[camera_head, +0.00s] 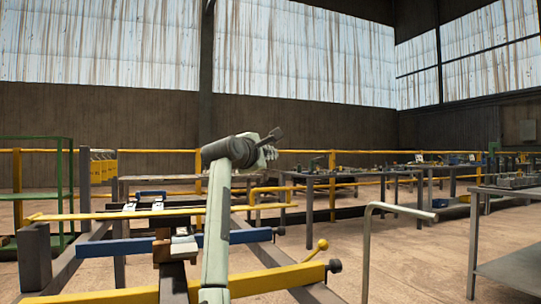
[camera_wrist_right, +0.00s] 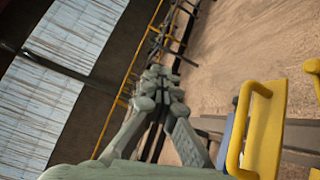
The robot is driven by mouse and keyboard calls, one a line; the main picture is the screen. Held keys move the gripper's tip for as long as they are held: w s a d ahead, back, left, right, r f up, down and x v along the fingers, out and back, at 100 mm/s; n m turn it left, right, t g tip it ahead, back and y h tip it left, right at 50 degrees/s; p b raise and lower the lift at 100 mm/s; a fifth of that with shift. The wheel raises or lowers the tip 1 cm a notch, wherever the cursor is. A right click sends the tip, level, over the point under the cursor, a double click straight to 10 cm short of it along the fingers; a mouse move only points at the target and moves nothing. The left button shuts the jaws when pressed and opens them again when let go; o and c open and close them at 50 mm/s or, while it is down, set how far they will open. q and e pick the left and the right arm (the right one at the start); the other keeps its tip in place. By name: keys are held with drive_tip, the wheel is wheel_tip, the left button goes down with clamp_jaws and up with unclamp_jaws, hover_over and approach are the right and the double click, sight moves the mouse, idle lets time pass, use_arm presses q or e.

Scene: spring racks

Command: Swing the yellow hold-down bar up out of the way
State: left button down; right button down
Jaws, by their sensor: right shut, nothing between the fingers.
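The yellow hold-down bar (camera_head: 130,213) appears as a long thin bar running nearly level across the rack in the head view. Its right end has a bent yellow loop handle (camera_head: 272,190). A yellow handle on a yellow part (camera_wrist_right: 243,130) shows at the lower right of the right wrist view. My right gripper (camera_head: 272,143) is raised above the bar near its handle end, shut and empty. In the right wrist view its fingertips (camera_wrist_right: 162,80) are together, clear of the yellow handle. My right forearm hides part of the bar. My left gripper is out of view.
A blue crossbar (camera_head: 115,248) and a lower yellow beam (camera_head: 265,282) with a round-knobbed lever (camera_head: 319,247) lie below the bar. A bent grey rail (camera_head: 400,212) stands to the right. Tables and yellow railings stand behind; open floor lies right of the rack.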

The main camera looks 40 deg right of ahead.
drive_tip(key=c, duration=2.3)
unclamp_jaws()
drive_tip(key=o, duration=0.4)
drive_tip(key=v, duration=1.2)
